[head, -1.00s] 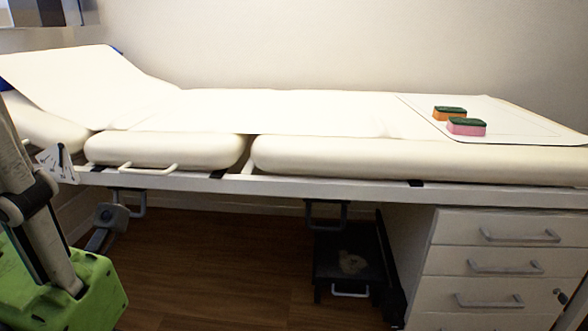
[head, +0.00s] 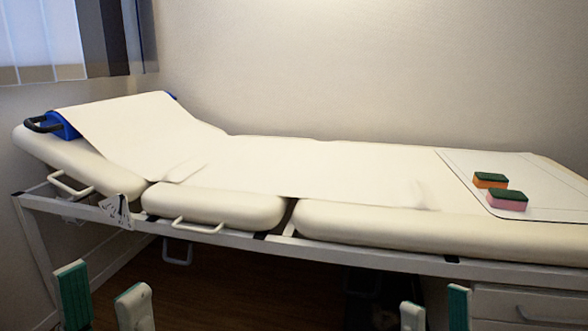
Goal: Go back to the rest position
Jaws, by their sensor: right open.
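My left gripper (head: 104,298) is at the bottom left of the head view, its two grey fingers with green pads apart and nothing between them. My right gripper (head: 436,308) is at the bottom right, also open and empty. Both are in front of the long side of the examination couch (head: 390,222), apart from it in the picture. Only the upper ends of the fingers show; the arms are out of view.
An orange sponge (head: 490,182) and a pink sponge (head: 507,203), both with dark green tops, lie on a white sheet (head: 460,163) at the couch's right end. Drawers (head: 540,304) stand below. Dark wooden floor (head: 225,290) shows between my grippers.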

